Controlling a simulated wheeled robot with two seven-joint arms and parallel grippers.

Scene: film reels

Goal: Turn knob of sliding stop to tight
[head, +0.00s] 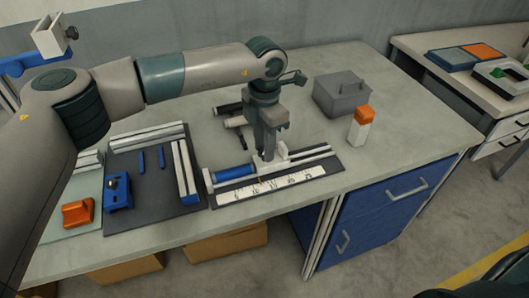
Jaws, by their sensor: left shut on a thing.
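A measuring fixture with a white scale strip (270,187) lies near the table's front edge. It has rails, a blue cylinder (232,172) at its left part and a white sliding stop (283,162) near its middle. My left gripper (268,153) points straight down at the sliding stop. It is shut on what appears to be the knob of the stop. The knob is hidden by the fingers, so its turn position cannot be seen. My right gripper is not in view.
A dark tray (152,195) with white bars and a blue clamp (118,194) lies left of the fixture. An orange block (77,213) is farther left. A grey lidded box (341,96) and an orange-capped bottle (359,129) stand to the right. The table's right front is clear.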

